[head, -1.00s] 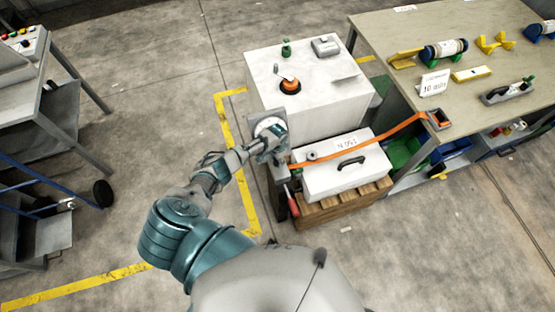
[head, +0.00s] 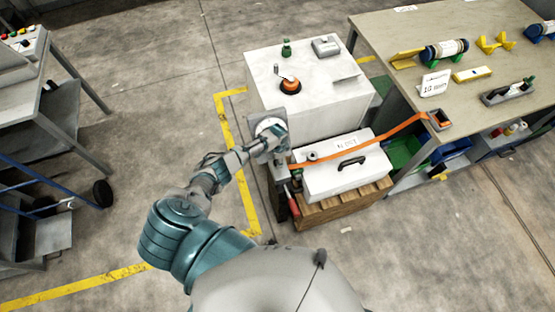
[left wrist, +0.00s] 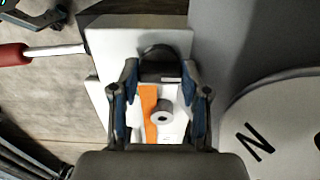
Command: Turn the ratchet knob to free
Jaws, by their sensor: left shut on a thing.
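My left gripper (head: 268,146) reaches the left side of the white cabinet, in front of a pale round dial plate (head: 270,126). In the left wrist view the gripper (left wrist: 159,78) has its two fingers on either side of a dark rounded piece, which I take for the ratchet knob (left wrist: 158,55). It is shut on this piece. The dial plate (left wrist: 285,125) fills the right of that view and bears a letter N. The knob is hidden behind the gripper in the head view, and its setting cannot be read. My right gripper is not in view.
An orange strap (head: 385,139) runs from beside the gripper across a white case (head: 330,178) to the workbench (head: 375,25). A red-handled tool (left wrist: 15,55) is close by on the left in the wrist view. The floor left of the cabinet is clear.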

